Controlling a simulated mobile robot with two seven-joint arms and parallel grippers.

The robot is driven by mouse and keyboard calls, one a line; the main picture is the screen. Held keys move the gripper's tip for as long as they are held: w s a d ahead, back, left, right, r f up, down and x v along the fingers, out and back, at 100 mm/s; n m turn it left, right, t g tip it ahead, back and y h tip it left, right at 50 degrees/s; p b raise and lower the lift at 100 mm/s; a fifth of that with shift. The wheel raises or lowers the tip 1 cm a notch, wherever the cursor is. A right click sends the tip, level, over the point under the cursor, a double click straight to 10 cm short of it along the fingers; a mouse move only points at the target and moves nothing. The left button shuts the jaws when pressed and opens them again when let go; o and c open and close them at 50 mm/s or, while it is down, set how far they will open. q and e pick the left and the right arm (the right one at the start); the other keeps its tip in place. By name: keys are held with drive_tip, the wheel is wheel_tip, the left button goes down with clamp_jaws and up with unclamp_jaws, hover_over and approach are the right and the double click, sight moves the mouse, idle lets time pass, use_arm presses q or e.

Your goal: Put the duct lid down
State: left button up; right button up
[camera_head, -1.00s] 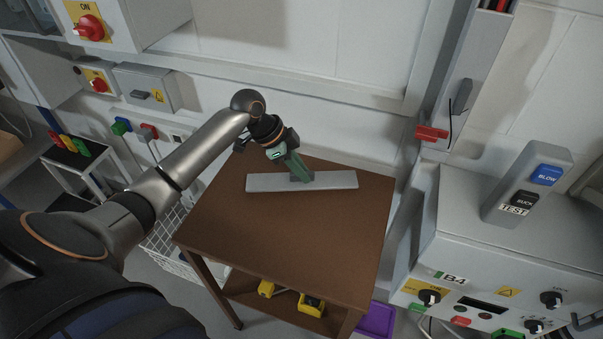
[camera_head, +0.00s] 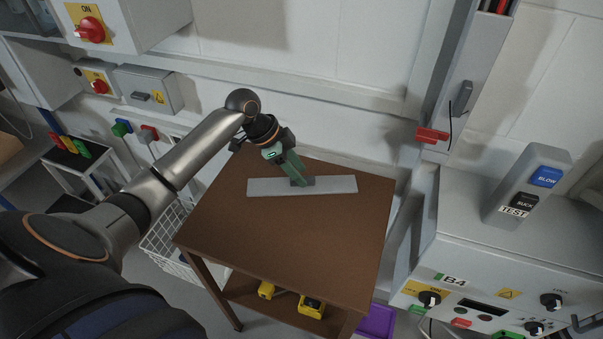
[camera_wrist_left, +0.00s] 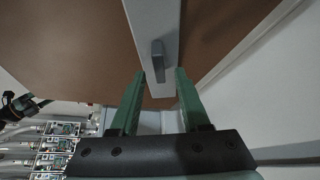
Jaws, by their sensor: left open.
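The duct lid (camera_head: 330,186) is a long flat grey plate lying on the brown wooden table (camera_head: 290,240), toward its back edge. In the left wrist view the lid (camera_wrist_left: 152,22) runs away from me and has a small dark grey handle (camera_wrist_left: 158,60) on top. My right gripper is in no view.
A grey control box labelled B4 (camera_head: 480,265) stands right of the table, with a BLOW/SUCK switch unit (camera_head: 527,186) on top. The wall is close behind the table. Yellow items (camera_head: 310,306) lie on the lower shelf. The front of the tabletop is clear.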

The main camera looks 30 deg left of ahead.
use_arm(q)
drive_tip(key=v, duration=1)
drive_tip(key=shift+p, duration=0.35)
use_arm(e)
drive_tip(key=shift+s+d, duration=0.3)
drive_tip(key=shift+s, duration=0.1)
use_arm(q)
drive_tip(key=shift+r, duration=0.1)
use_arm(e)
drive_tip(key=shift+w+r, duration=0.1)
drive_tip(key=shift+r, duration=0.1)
